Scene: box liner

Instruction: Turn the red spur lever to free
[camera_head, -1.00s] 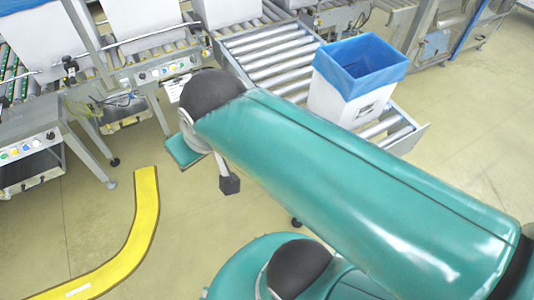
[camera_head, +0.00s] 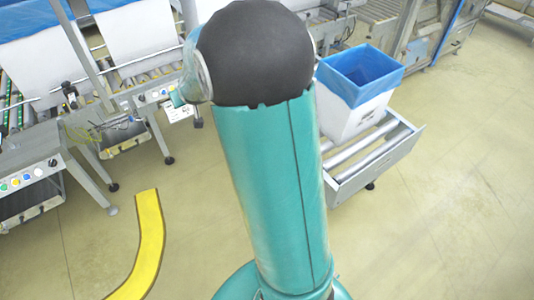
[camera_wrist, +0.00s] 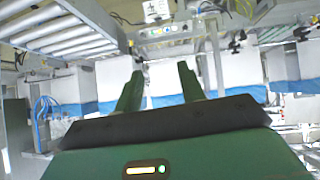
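I cannot make out a red spur lever in either view. My gripper (camera_wrist: 160,78) shows in the wrist view with its two green fingers apart and nothing between them. It points toward the conveyor machinery and touches nothing that I can see. In the head view my own arm hides the gripper and part of the conveyor behind it. A control panel with coloured buttons (camera_head: 158,94) sits on the conveyor frame left of my arm. A button panel also shows in the wrist view (camera_wrist: 168,30), beyond the fingers, with a white label (camera_wrist: 155,10) beside it.
A white box with a blue liner (camera_head: 352,110) stands on a roller conveyor (camera_head: 372,158) to the right. Another button panel (camera_head: 28,178) is at the left. A yellow floor strip (camera_head: 150,235) curves at lower left. The floor at right (camera_head: 460,200) is clear.

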